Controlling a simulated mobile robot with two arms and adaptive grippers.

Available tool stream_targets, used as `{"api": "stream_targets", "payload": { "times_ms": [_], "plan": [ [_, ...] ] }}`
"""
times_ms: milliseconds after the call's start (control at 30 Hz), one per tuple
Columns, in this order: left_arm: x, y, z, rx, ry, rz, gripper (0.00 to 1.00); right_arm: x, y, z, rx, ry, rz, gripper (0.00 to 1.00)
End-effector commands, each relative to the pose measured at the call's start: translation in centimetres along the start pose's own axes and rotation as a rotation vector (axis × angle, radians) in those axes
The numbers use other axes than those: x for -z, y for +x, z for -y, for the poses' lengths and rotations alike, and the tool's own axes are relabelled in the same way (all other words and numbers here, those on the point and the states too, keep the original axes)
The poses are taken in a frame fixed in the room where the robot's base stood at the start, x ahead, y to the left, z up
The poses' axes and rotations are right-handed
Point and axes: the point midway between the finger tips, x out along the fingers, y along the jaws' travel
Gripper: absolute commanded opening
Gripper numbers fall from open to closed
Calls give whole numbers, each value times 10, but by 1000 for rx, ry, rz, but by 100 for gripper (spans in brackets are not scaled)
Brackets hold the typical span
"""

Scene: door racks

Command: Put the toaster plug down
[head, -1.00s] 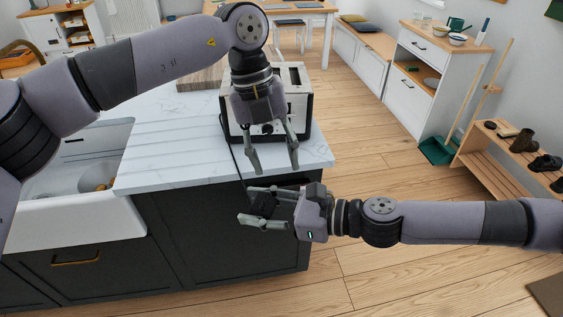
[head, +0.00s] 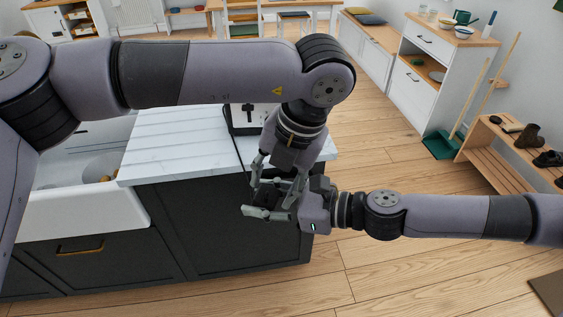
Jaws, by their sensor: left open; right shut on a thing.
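The toaster (head: 241,118) stands on the white countertop near its right end, mostly hidden behind my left arm. Its dark cord (head: 240,151) runs over the front edge of the counter. My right gripper (head: 262,200) is shut on the black toaster plug (head: 268,196), in front of the dark cabinet and below the counter edge. My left gripper (head: 277,178) is open and points down, with its fingers around or just beside the plug and the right gripper's fingers. The overlap hides whether they touch.
The white countertop (head: 180,145) has bare room left of the toaster. A sink (head: 75,205) is at the left. The wooden floor (head: 400,262) is clear at the right. A shoe rack (head: 490,160) and a green dustpan (head: 440,146) stand farther right.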

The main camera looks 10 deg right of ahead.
Motion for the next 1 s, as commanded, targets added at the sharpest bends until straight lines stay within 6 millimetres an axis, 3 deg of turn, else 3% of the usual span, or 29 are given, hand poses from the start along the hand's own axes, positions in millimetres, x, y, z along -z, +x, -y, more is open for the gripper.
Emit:
{"api": "stream_targets", "payload": {
  "times_ms": [100,333,700,1000],
  "plan": [
    [0,22,0,1,-1,-3,45,0,0,0,0,0,0,0],
    [0,46,0,1,-1,-1,45,0,0,0,0,0,0,0],
    [0,52,0,2,-1,0,45,0,0,0,0,0,0,0],
    [0,52,0,3,-1,0,26,0,0,0,0,-1,1,0]
  ]
}}
